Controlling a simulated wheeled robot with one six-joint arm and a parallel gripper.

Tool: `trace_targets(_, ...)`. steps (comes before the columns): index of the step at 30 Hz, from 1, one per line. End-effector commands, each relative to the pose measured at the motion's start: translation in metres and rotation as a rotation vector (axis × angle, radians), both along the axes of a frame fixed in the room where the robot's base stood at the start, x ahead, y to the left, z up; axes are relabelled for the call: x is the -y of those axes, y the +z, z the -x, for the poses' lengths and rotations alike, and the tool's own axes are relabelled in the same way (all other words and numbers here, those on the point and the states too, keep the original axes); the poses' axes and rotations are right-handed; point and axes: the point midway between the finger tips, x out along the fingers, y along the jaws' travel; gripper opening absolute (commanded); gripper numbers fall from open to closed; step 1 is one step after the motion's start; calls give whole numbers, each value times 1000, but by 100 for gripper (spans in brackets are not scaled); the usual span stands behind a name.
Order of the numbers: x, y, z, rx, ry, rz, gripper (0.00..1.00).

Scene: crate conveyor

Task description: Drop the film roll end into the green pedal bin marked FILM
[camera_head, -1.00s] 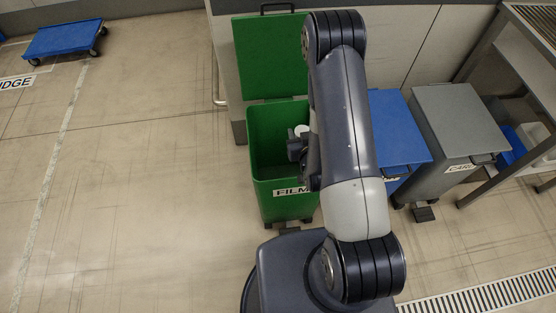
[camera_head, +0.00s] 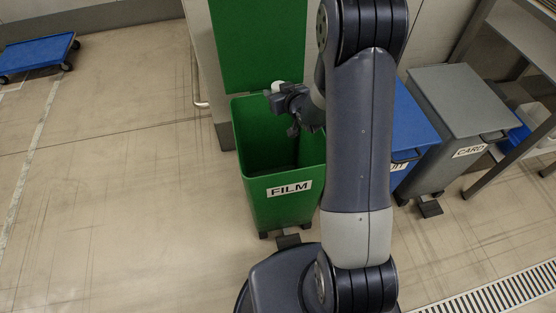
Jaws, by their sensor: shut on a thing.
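The green pedal bin (camera_head: 252,205) marked FILM stands with its lid (camera_head: 258,45) raised against the wall behind it. Its dark inside shows from above. My gripper (camera_head: 277,96) is over the back part of the bin's opening, near the rear rim. It is shut on the film roll end (camera_head: 278,86), a small whitish piece only partly visible beyond the gripper. My arm hides the right part of the bin.
A blue-lidded bin (camera_head: 412,135) and a grey bin (camera_head: 462,105) marked CARD stand to the right, both closed. A metal table (camera_head: 490,165) is at far right. A blue trolley (camera_head: 38,55) is at far left. The floor on the left is clear.

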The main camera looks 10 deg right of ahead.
Motion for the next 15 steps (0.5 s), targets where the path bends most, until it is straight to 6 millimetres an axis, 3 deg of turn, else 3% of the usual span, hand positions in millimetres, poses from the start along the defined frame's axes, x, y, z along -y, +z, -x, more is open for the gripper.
trace_targets(5, 0, -10, 0, -1, 1, -1, 21)
trace_targets(15, 0, -50, 0, -2, 1, -1, 21)
